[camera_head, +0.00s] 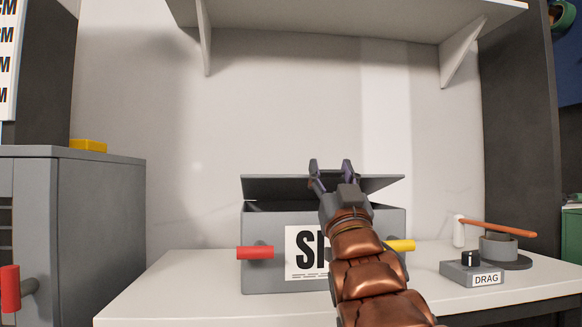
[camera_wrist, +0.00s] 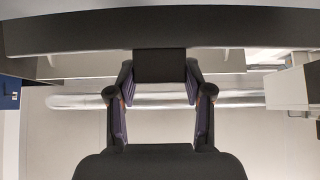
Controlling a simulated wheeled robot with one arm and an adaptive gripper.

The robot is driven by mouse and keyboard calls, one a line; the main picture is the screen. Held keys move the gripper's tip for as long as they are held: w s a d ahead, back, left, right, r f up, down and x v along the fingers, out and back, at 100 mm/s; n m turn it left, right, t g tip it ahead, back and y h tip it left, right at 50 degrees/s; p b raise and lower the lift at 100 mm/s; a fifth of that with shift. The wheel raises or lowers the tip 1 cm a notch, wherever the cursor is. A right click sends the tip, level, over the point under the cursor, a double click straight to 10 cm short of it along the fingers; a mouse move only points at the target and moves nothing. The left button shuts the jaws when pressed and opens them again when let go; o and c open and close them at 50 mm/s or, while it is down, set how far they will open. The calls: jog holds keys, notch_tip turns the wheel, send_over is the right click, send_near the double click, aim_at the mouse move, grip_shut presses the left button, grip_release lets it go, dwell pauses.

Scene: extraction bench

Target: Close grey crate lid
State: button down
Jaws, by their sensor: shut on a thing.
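The grey crate (camera_head: 262,225) stands on the white bench in the head view, with a label on its front that my arm partly covers. Its lid (camera_head: 275,187) is tilted partly open, with a dark gap under its front edge. My gripper (camera_head: 331,166) is at the middle of the lid, fingers pointing up. In the wrist view the lid shows as a dark band (camera_wrist: 70,34) across the top. A dark block on its edge (camera_wrist: 160,66) sits between my two fingertips, which are shut on it.
A red handle (camera_head: 255,252) and a yellow one (camera_head: 401,245) stick out of the crate's front. Right of it are a box marked DRAG (camera_head: 472,273) and a grey pot with an orange handle (camera_head: 498,247). A shelf (camera_head: 340,22) hangs above; a grey cabinet (camera_head: 100,215) stands left.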

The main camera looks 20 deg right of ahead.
jog(key=shift+s+f+b, duration=0.15)
jog(key=shift+f+b, duration=0.2)
jog(key=shift+f, duration=0.6)
jog(key=shift+s+f+b, duration=0.15)
jog(key=shift+f+b, duration=0.2)
jog(key=shift+f, duration=0.55)
jog(key=shift+a, duration=0.1)
jog(key=shift+c, duration=2.2)
grip_release()
jog(key=shift+r, duration=0.1)
notch_tip(320, 180, up, 10)
